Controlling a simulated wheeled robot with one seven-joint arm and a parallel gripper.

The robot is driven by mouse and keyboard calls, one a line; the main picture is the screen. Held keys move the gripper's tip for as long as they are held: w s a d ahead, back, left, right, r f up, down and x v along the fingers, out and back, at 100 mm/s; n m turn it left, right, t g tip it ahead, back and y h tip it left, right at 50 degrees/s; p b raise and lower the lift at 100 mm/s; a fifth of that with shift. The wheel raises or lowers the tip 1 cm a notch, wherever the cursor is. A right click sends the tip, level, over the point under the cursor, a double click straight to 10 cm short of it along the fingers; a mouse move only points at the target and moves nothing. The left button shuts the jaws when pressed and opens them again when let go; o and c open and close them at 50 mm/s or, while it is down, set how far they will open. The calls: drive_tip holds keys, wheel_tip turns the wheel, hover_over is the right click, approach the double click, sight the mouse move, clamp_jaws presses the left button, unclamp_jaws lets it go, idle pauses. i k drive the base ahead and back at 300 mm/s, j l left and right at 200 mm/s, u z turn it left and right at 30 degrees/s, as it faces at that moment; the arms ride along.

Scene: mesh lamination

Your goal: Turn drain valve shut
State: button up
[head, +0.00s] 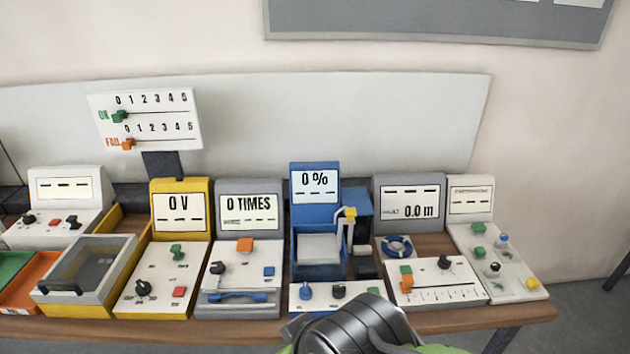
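No part is plainly labelled as a drain valve. The blue machine (316,212) at the centre of the bench reads 0 %. A small yellow piece (350,213) sits atop a pale upright part on the right of its chamber; I cannot tell whether it is the valve. Dark and green parts of my own arm cover the bottom centre, in front of the bench edge. My gripper's fingers do not show.
Other instruments line the wooden bench (240,331): a yellow 0 V unit (180,212), a grey 0 TIMES unit (248,208), a 0.0 m unit (410,205) and a white panel (470,195) at right. A counter board (145,120) stands behind. Floor is clear at right.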

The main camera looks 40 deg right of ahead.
sight(339, 290)
drive_tip(key=k+z, duration=0.1)
drive_tip(key=z, duration=1.05)
drive_tip(key=i+j+u, duration=0.55)
